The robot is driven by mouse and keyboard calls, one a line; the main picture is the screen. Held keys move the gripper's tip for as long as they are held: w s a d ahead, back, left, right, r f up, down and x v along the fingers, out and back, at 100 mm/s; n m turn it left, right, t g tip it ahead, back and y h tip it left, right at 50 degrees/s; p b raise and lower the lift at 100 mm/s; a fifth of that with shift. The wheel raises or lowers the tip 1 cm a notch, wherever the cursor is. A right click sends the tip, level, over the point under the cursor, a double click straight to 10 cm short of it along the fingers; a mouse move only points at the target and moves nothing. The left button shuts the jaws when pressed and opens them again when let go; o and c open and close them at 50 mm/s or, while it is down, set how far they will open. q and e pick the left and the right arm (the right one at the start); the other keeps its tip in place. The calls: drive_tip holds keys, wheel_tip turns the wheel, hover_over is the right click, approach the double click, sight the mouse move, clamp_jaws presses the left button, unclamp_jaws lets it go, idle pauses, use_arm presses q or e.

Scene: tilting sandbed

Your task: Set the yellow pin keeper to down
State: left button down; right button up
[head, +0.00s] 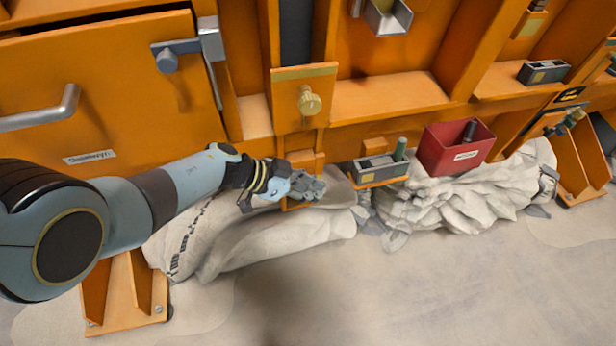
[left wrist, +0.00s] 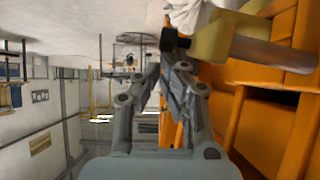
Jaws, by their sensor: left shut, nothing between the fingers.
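A yellow knob (head: 309,99) sticks out from an orange plate on the orange frame, in the upper middle of the head view. I cannot tell for sure whether it is the yellow pin keeper, or whether it is set up or down. My left gripper (head: 310,187) is shut and empty, below the knob and apart from it, in front of the orange frame. In the left wrist view, the shut fingers (left wrist: 170,95) are close to a yellowish part (left wrist: 235,42) with a dark end. My right gripper is in neither view.
Pale sacks (head: 265,230) lie under my left gripper. A grey holder (head: 378,169) with a green peg and a red box (head: 455,150) stand to its right. An orange door with a silver handle (head: 45,112) is at the left. The floor (head: 400,300) in front is clear.

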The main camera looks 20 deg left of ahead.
use_arm(q)
drive_tip(key=shift+w+d+f+b, duration=0.15)
drive_tip(key=shift+f+b, duration=0.1)
drive_tip(key=shift+f, duration=0.2)
drive_tip(key=shift+w+d+f+b, duration=0.1)
drive_tip(key=shift+w+f+b, duration=0.1)
drive_tip(key=shift+f, duration=0.4)
